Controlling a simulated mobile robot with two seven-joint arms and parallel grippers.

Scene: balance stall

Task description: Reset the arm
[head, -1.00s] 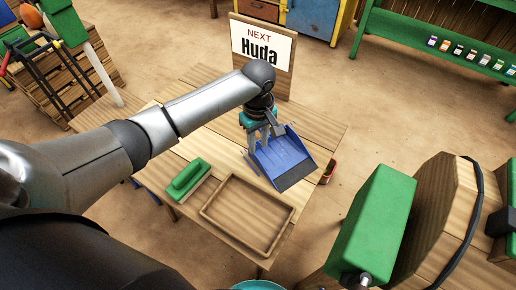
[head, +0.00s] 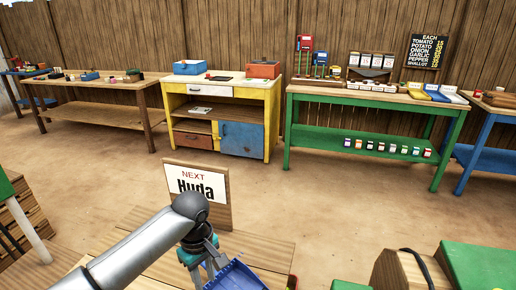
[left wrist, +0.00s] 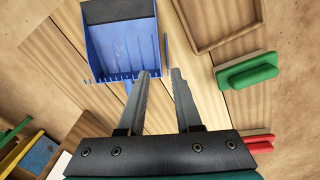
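My left arm (head: 135,248) reaches in from the lower left in the head view, with its wrist bent down over the wooden table. My right gripper is not in view.
A "NEXT Huda" sign (head: 197,184) stands just behind my wrist. A green-backed brush (left wrist: 246,72) and a wooden tray (left wrist: 217,20) are on the table. A yellow cabinet (head: 273,115) and a green bench (head: 288,131) stand along the fence, with open floor before them.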

